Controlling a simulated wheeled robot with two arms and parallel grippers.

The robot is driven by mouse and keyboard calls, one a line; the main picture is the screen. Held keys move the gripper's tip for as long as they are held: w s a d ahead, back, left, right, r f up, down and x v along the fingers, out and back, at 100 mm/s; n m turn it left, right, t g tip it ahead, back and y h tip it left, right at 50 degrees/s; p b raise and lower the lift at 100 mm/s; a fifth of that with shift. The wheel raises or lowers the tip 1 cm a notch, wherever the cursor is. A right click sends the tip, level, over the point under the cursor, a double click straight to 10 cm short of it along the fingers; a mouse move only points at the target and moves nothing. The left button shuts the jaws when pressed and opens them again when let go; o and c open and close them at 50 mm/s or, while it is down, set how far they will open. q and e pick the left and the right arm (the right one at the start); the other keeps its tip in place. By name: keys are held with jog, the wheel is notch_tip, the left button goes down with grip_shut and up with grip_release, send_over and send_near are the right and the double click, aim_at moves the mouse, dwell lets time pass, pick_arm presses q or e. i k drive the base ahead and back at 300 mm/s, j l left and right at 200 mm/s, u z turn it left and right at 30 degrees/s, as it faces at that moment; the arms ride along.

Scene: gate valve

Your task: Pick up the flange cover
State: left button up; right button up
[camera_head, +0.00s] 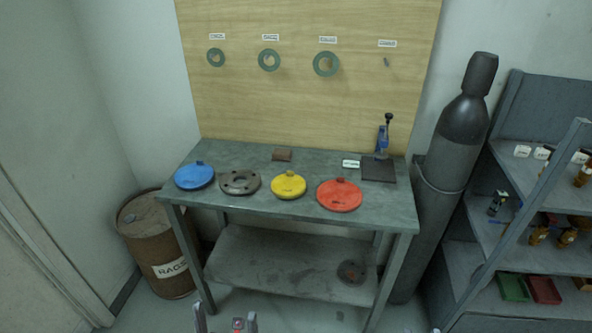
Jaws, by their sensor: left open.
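Three round flange covers, each with a small knob on top, lie on the grey workbench (310,153). The blue cover (195,177) is at the left, the yellow cover (289,186) near the middle and the red cover (340,196) to its right. A dark metal flange with bolt holes (240,182) lies between the blue and yellow covers. My left gripper (226,320) shows only at the bottom edge, its fingers apart, well in front of the bench and touching no cover. My right gripper is out of view.
A rusty barrel marked RAGS (165,250) stands left. A gas cylinder (460,140) and a shelf rack (540,175) are right. Gaskets (326,64) hang on the board.

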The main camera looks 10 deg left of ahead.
aim_at(290, 185)
jog(key=i+l, duration=0.15)
jog(key=i, duration=0.35)
jog(key=i+l, duration=0.1)
jog(key=i, duration=0.45)
